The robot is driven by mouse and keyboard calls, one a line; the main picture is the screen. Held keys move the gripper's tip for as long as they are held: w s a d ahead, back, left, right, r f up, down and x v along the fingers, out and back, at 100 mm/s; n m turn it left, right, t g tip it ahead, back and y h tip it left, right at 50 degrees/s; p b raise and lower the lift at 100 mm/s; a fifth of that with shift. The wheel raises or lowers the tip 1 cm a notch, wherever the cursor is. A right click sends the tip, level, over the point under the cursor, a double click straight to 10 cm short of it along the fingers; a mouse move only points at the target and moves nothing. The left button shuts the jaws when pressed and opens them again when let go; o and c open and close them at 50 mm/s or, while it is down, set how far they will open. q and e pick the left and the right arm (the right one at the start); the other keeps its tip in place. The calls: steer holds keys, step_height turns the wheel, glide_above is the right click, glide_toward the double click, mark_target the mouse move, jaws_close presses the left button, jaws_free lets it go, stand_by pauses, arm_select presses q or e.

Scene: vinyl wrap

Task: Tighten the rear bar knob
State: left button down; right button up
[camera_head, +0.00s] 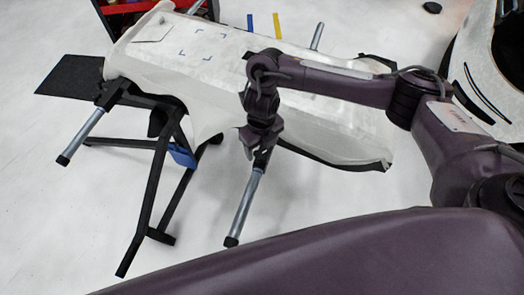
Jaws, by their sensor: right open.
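A white wrapped panel (195,65) lies on a black folding stand (155,185). Silver bars with black end caps stick out from under it: one bar (82,135) at the left, one bar (245,205) at the front middle, and one bar (318,36) at the back. My right gripper (256,153) points down at the panel's front edge, just over the upper end of the front middle bar. Its jaws are open. I cannot make out a knob; the gripper covers the place where that bar meets the stand. My left gripper is not in view.
A black mat (72,76) lies on the floor at the left. A red cart (125,18) stands at the back left. Blue (250,22) and yellow (277,25) strips lie behind the panel. A white car body part (485,60) is at the right. The front left floor is clear.

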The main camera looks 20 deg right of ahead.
mark_target(261, 153)
steer(key=shift+f+b, duration=0.3)
steer(key=shift+f, duration=1.25)
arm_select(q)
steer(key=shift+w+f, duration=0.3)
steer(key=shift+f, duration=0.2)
arm_select(e)
steer(key=shift+c, duration=0.6)
steer(key=c, duration=0.9)
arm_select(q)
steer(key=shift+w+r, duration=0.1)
arm_select(e)
steer(key=shift+o, duration=0.2)
steer(key=shift+r, duration=0.1)
